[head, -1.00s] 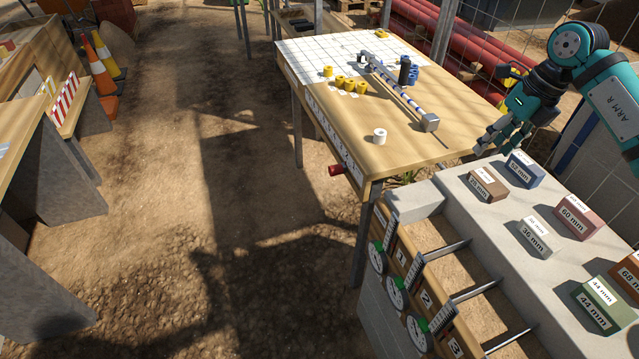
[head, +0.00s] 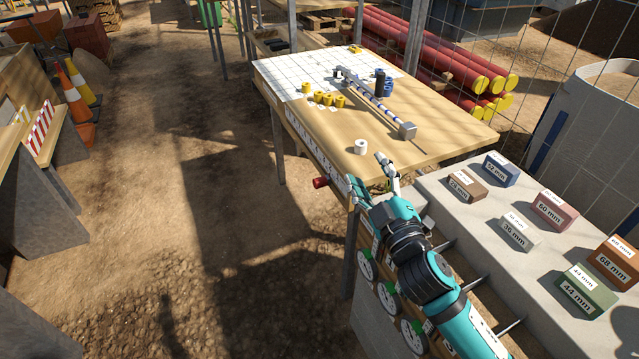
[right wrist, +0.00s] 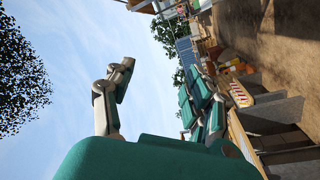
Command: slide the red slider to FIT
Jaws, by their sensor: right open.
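A red knob (head: 321,182), seemingly the red slider, sticks out from the long front side of the wooden table (head: 435,150). A pale marked strip (head: 312,150) runs along that side. The word FIT cannot be read. My right gripper (head: 366,170) is open and empty at the table's near corner, to the right of the knob and apart from it. Its fingers also show in the right wrist view (right wrist: 160,85), against sky. My left gripper is out of view.
A white roll (head: 361,147), yellow rings (head: 323,98) and a long gauge bar (head: 380,105) lie on the table. The ground left of the table is open.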

